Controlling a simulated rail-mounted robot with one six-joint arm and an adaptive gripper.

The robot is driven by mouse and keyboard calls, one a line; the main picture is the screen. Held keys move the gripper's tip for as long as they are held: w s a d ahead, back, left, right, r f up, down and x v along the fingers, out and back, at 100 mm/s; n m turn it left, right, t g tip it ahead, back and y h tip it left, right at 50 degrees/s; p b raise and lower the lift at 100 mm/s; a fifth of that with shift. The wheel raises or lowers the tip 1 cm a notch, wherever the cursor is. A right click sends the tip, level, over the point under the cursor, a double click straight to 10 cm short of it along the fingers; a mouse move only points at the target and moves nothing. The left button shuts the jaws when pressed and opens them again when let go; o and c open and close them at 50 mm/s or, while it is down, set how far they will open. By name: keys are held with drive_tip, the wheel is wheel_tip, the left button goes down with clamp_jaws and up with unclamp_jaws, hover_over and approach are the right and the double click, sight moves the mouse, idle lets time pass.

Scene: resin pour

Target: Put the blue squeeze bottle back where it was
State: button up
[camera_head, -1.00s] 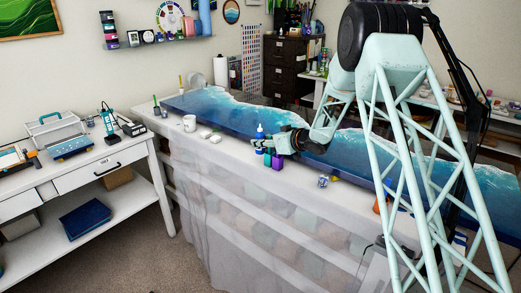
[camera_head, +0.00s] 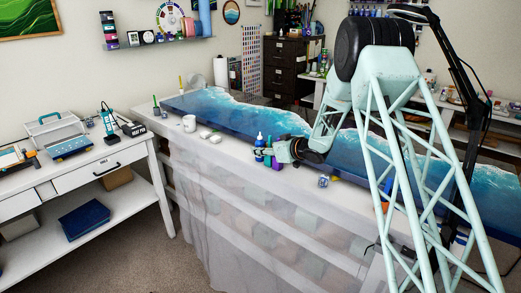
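The blue squeeze bottle (camera_head: 259,144) stands upright at the near edge of the covered table, with its pale nozzle up. My gripper (camera_head: 272,150) reaches it from the right, with its fingers level with the bottle's body. The fingers are small and partly hidden, but the bottle has moved together with the gripper, so it appears shut on it. Whether the bottle's base touches the table cannot be told.
Green and purple bottles (camera_head: 277,163) stand close beside the blue one. A white mug (camera_head: 189,123) is further left, and a small jar (camera_head: 323,181) lies to the right. The blue wave resin panel (camera_head: 230,112) runs behind. The table edge is close in front.

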drive_tip(key=o, duration=0.4)
drive_tip(key=shift+c, duration=0.2)
drive_tip(key=shift+r, duration=0.25)
drive_tip(key=p+v, duration=0.1)
drive_tip(key=v, duration=1.1)
drive_tip(key=shift+p, duration=0.35)
